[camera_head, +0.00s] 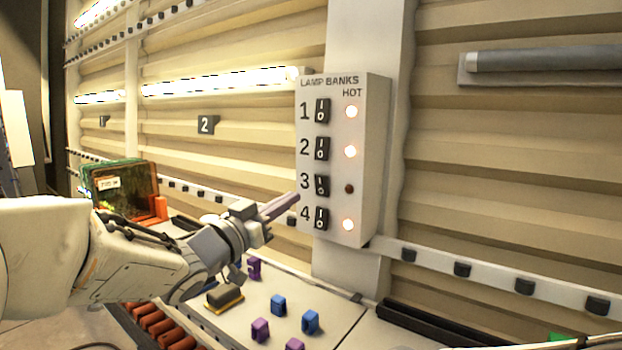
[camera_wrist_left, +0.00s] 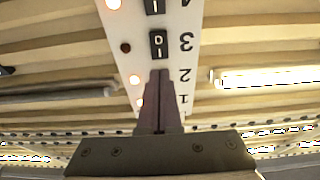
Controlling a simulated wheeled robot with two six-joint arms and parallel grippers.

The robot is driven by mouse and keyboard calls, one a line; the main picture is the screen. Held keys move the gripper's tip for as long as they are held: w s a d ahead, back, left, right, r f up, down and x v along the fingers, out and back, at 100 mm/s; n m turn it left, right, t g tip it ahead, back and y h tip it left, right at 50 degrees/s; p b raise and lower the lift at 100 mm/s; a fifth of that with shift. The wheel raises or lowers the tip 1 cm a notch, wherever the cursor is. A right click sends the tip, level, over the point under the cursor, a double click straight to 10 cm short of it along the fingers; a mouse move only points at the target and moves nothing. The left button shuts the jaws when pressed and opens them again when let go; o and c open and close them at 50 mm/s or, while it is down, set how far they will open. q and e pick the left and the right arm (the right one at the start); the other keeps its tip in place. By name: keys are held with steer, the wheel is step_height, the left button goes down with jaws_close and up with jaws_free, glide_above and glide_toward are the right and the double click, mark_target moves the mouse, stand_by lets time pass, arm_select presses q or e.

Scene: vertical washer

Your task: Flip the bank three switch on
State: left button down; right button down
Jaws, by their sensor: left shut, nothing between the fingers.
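A pale control box labelled "LAMP BANKS HOT" (camera_head: 375,150) stands on a post, with rocker switches numbered 1 to 4. The bank three switch (camera_head: 321,185) sits third from the top, beside a dark lamp (camera_head: 349,188). The lamps of rows 1, 2 and 4 glow. My left gripper (camera_head: 292,200) is shut and empty, its fingers pointing at the box near row 3. In the left wrist view, upside down, the closed fingers (camera_wrist_left: 160,78) end close to the bank three switch (camera_wrist_left: 158,45) and cover the row 2 switch. Contact cannot be told. My right gripper is not in view.
Below the box is a light work surface (camera_head: 340,318) with blue and purple blocks (camera_head: 310,321) and a dark brush-like block (camera_head: 225,297). A green-and-brown bin (camera_head: 120,187) stands behind my left arm. A rail with dark clips (camera_head: 462,269) runs along the wall.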

mark_target(320, 179)
arm_select(q)
steer(key=p+x, duration=0.3)
steer(key=x, duration=0.4)
steer(key=shift+w+r, duration=0.1)
steer(key=shift+r, duration=0.1)
steer(key=shift+w+d, duration=0.3)
steer(key=shift+f, duration=0.1)
